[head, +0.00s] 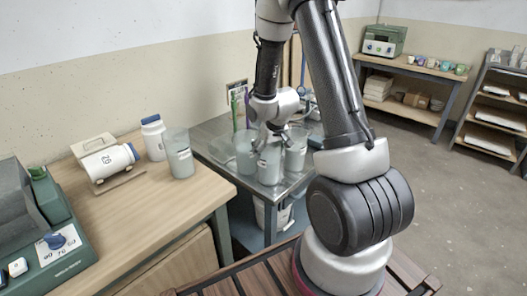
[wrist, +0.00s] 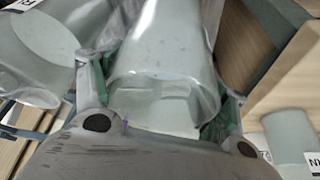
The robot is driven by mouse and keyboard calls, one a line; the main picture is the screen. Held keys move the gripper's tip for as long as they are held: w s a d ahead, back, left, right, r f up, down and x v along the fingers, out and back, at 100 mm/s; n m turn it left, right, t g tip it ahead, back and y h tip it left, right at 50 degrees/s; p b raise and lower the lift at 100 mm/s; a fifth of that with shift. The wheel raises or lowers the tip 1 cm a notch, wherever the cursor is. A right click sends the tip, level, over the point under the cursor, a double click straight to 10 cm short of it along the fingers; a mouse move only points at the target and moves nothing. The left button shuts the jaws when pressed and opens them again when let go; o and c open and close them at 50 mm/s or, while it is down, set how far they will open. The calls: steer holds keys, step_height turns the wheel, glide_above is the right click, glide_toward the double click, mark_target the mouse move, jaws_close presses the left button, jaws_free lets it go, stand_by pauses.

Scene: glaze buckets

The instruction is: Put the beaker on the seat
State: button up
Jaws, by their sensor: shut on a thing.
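My gripper (head: 268,141) is over the metal table and shut on a grey-tinted clear beaker (head: 269,166), the front one of a close group. In the wrist view the held beaker (wrist: 165,62) lies between the two fingers (wrist: 168,138). I cannot tell whether its base touches the table. Another beaker (head: 245,150) stands to its left, and one with a label (head: 296,150) to its right. A further labelled beaker (head: 180,158) stands on the wooden counter. No seat can be made out for certain; dark-framed wooden slats (head: 240,284) show at the bottom by my arm's base.
The metal table (head: 215,176) stands beside the wooden counter (head: 150,208), which holds white bottles (head: 153,140) and a green device (head: 62,235). A white bucket (head: 274,214) is under the table. Shelves stand at the back right. The floor (head: 455,215) at right is clear.

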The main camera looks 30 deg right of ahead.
steer(key=shift+f, duration=0.1)
steer(key=o, duration=1.6)
steer(key=shift+f, duration=0.15)
steer(key=o, duration=0.5)
